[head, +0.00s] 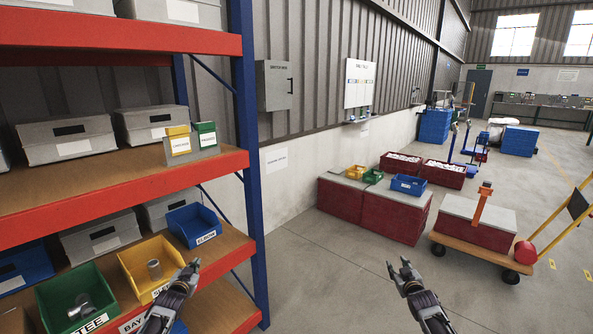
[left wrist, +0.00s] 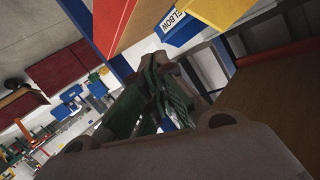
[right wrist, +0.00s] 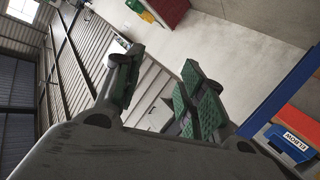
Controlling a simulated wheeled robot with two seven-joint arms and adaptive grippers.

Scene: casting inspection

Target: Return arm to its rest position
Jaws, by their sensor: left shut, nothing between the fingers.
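My left gripper (head: 187,275) is shut and empty in front of the lower shelf, just right of the yellow bin (head: 135,262). In the left wrist view its fingers (left wrist: 160,75) are together with nothing between them. My right gripper (head: 401,271) is over the open floor, apart from everything. In the right wrist view its fingers (right wrist: 160,80) are spread wide with nothing between them. The yellow bin holds a grey metal fitting (head: 154,269). The green bin (head: 58,293), labelled TEE, holds another grey fitting (head: 81,306).
The orange and blue rack (head: 251,150) stands on the left, close to my left arm. A blue bin (head: 207,238) labelled ELBOW sits on its lower shelf. Red crates (head: 395,215) and a flat cart (head: 460,249) stand at the right. The floor (head: 330,290) between is clear.

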